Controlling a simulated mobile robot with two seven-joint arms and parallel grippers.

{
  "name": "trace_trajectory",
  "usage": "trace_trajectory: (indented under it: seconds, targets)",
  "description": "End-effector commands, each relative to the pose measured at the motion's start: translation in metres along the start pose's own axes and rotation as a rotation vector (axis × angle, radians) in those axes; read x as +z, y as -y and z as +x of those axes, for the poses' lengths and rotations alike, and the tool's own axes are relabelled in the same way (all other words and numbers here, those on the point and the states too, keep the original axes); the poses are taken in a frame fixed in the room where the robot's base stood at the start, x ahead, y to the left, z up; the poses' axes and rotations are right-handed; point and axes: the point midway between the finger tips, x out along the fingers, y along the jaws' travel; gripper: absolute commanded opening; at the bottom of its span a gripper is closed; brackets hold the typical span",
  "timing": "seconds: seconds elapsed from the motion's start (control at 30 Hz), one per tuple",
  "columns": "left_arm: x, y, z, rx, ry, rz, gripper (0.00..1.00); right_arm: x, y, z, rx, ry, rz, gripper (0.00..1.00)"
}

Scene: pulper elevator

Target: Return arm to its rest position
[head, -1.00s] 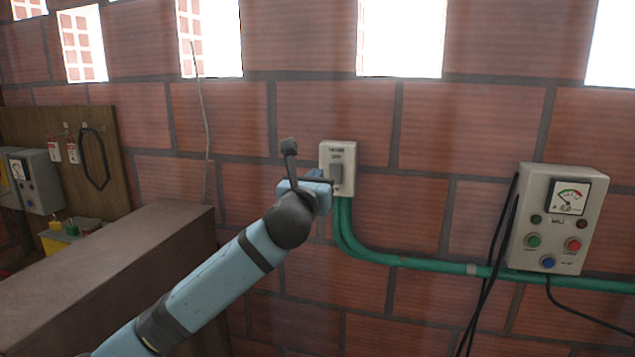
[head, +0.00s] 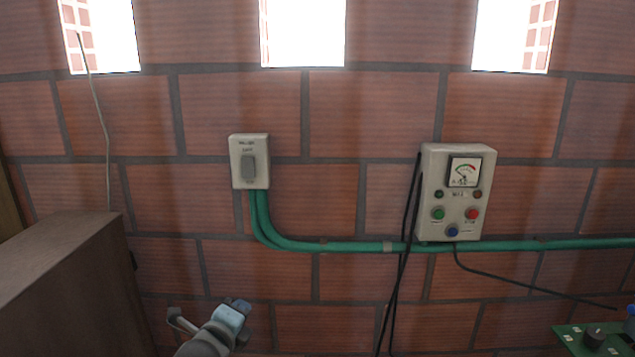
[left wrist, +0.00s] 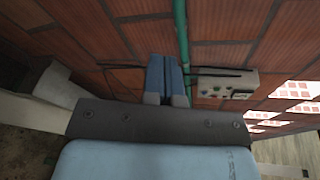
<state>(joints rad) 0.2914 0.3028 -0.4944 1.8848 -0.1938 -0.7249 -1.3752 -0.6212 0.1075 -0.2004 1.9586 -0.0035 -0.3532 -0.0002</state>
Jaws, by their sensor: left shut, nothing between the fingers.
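My left arm comes in at the bottom of the head view, well below the switch. Its gripper (head: 238,304) is empty and apart from the wall fittings. In the left wrist view the two blue fingers (left wrist: 166,76) lie side by side, shut, with nothing between them. The light grey wall switch (head: 249,161) with its grey rocker is on the brick wall, above the gripper. My right gripper is in neither view.
A control box (head: 457,192) with a meter and coloured buttons hangs on the wall at right. A green conduit (head: 350,246) runs between the boxes, with black cables hanging down. A brown cabinet (head: 75,285) stands at left. A green board (head: 590,338) shows at lower right.

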Motion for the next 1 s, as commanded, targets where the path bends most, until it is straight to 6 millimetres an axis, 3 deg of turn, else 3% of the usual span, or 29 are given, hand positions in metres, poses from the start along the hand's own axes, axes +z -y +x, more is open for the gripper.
trace_trajectory:
  seconds: [0.03,0.2,0.37,0.6,0.8,1.0]
  targets:
    - [-0.016,-0.029,-0.011,0.031,-0.025,-0.124,0.00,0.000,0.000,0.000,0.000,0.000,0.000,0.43]
    - [-0.058,-0.106,-0.051,0.123,-0.063,-0.560,0.00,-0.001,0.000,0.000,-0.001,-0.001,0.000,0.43]
    - [-0.092,-0.173,-0.101,0.220,-0.049,-0.968,0.00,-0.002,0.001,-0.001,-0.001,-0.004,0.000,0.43]
    - [-0.132,-0.258,-0.191,0.352,0.068,-1.545,0.00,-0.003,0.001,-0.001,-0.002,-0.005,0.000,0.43]
    - [-0.148,-0.297,-0.248,0.403,0.181,-1.854,0.00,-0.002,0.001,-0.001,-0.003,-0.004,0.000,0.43]
    - [-0.152,-0.307,-0.266,0.411,0.220,-1.947,0.00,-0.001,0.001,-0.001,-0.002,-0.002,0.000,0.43]
